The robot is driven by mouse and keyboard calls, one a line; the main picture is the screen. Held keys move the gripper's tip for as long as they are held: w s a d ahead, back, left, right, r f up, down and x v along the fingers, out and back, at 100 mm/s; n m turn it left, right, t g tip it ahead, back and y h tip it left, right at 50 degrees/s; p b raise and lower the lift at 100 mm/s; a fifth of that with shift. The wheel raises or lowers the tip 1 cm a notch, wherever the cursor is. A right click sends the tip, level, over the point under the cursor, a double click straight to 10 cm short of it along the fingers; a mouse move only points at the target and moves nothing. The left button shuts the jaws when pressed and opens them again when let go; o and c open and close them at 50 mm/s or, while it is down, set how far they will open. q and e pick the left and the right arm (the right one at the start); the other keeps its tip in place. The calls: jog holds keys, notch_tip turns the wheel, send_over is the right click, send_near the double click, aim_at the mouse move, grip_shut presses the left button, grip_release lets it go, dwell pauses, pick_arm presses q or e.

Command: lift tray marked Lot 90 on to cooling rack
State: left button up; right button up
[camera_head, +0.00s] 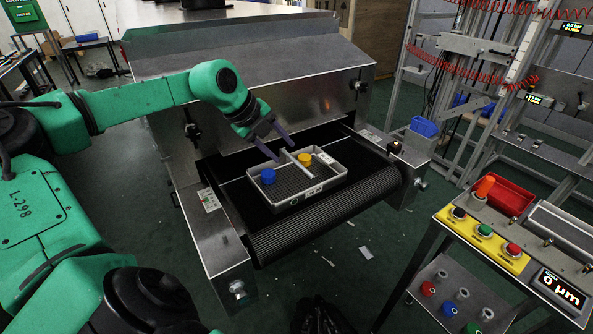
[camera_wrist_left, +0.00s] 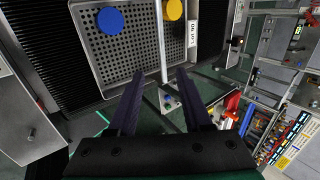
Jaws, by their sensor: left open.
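A grey tray (camera_head: 293,202) with a perforated floor lies flat on the dark conveyor belt at the dryer mouth. It holds a blue round piece (camera_head: 268,176) and a yellow round piece (camera_head: 305,159), with a pale bar (camera_head: 299,166) between them. In the left wrist view the tray (camera_wrist_left: 141,52) carries a white label (camera_wrist_left: 193,33) that appears to read Lot 90. My left gripper (camera_head: 279,147) is open and empty at the tray's far edge. Its fingers (camera_wrist_left: 160,75) straddle the line of the bar; contact cannot be told. My right gripper is not in view.
The steel dryer hood (camera_head: 270,80) rises just behind my left gripper. A blue bin (camera_head: 424,126) sits right of the belt. A metal frame (camera_head: 480,80) with red coiled hoses and a button console (camera_head: 485,238) stand further right. Scraps lie on the floor.

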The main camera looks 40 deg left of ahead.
aim_at(298, 164)
pick_arm(q)
jog(key=x, duration=0.4)
jog(key=shift+w+f+p, duration=0.15)
jog(key=shift+p, duration=0.25)
jog(key=shift+x, duration=1)
jog(key=shift+w+a+f, duration=0.15)
jog(key=shift+f, duration=0.1)
jog(key=shift+w+r+p, duration=0.15)
jog(key=shift+w+p, duration=0.05)
jog(key=shift+p, duration=0.45)
jog(key=shift+w+f+p, duration=0.4)
jog(key=shift+w+p, duration=0.05)
jog(key=shift+p, duration=0.2)
jog(key=shift+x, duration=1)
jog(key=shift+w+f, duration=0.1)
jog(key=shift+f, duration=0.35)
grip_shut()
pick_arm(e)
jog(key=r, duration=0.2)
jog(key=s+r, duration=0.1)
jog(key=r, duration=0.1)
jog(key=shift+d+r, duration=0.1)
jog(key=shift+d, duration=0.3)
